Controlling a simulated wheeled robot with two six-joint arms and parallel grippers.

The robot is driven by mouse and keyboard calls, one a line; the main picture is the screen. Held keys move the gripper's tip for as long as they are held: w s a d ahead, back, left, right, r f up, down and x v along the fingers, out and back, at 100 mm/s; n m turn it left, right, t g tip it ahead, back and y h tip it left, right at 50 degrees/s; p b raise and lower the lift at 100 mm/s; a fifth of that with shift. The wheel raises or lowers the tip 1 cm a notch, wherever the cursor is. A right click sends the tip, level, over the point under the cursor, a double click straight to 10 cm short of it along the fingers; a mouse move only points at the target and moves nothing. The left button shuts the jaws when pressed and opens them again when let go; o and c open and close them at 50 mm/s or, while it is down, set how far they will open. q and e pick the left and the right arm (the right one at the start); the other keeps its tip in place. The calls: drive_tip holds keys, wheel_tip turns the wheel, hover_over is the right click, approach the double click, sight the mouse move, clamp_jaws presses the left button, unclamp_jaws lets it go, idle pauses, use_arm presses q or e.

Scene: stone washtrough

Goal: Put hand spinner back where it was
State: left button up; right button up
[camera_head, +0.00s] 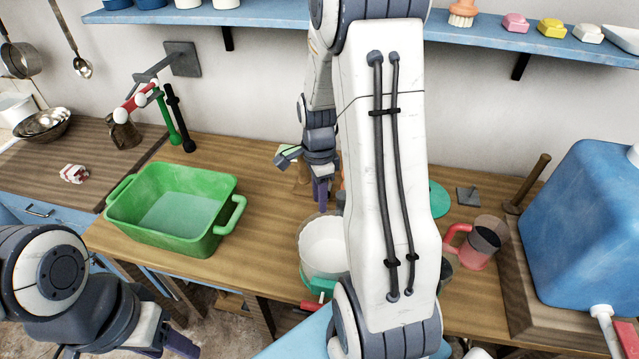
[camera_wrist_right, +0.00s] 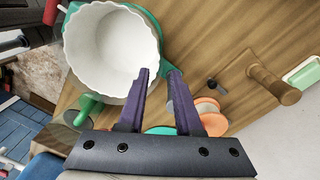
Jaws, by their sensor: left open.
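The hand spinner seems to be the white scalloped tub (camera_head: 325,243) in a teal-green shell with red handle parts, near the table's front edge. My right forearm hides its right side. It also shows in the right wrist view (camera_wrist_right: 108,50). My right gripper (camera_head: 321,196) points down at its back rim. Its purple fingers (camera_wrist_right: 158,72) stand a little apart with the teal rim by their tips; whether they clamp it I cannot tell. My left gripper (camera_head: 150,345) is open at the bottom left, partly cut off, away from the tub.
A green basin (camera_head: 130,220) stands left of the tub. A red jug (camera_head: 478,242) and a blue tank (camera_head: 580,225) stand right. A wooden peg (camera_wrist_right: 272,82) and orange and teal discs (camera_wrist_right: 208,108) lie behind the tub. A blue shelf (camera_head: 270,18) runs above.

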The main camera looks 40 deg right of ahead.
wheel_tip(320, 180, up, 5)
drive_tip(key=s+a+r+n, duration=0.2)
drive_tip(key=a+n, duration=0.4)
drive_tip(key=a, duration=0.2)
drive_tip(key=s+a+r+n, duration=0.1)
drive_tip(key=a+r+n, duration=0.1)
drive_tip(key=a+n, duration=0.6)
drive_tip(key=s+a+r+n, duration=0.1)
drive_tip(key=s+a+n, duration=1)
drive_tip(key=s+n, duration=0.2)
drive_tip(key=shift+s+a+n+y, duration=0.25)
drive_tip(key=shift+s+n+y, duration=0.15)
drive_tip(key=shift+n, duration=0.5)
